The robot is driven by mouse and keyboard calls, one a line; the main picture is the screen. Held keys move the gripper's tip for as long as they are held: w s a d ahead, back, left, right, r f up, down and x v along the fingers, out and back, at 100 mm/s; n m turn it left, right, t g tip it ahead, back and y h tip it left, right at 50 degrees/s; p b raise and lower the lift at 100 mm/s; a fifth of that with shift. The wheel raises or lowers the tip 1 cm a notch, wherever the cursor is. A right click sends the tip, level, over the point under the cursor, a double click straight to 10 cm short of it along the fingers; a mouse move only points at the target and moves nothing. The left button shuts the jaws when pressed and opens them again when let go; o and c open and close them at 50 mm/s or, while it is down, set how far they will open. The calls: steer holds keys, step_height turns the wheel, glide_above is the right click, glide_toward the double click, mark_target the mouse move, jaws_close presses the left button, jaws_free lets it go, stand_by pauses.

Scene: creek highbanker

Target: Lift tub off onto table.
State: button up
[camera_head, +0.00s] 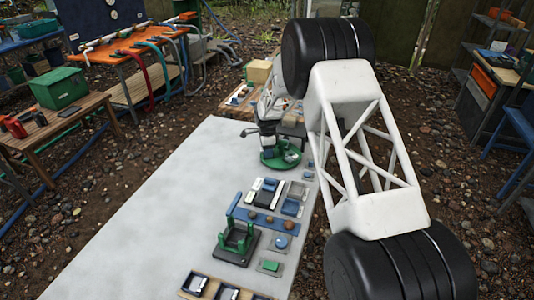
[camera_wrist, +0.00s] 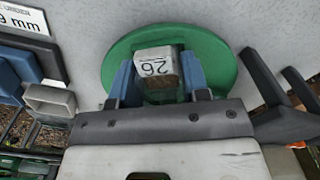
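A small light-grey block-like piece with a brown side, marked "26" (camera_wrist: 155,66), sits over a round green disc (camera_wrist: 112,62) in the wrist view. I cannot tell for sure if this piece is the tub. The two blue fingers of my gripper (camera_wrist: 158,78) stand on either side of it, close against its sides. Whether they press on it is not clear. In the head view the green round thing (camera_head: 270,161) is at the far right part of the pale table (camera_head: 130,215), with a small light piece on it.
Near the disc on the table lie small trays (camera_head: 265,192), a blue strip with brown lumps (camera_head: 262,220) and a green-and-black stand (camera_head: 236,240). The left of the table is bare. A wooden bench with a green box (camera_head: 60,88) stands at left.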

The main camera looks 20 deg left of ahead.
steer(key=c, duration=0.4)
step_height(320, 180, up, 10)
stand_by(0.6)
stand_by(0.5)
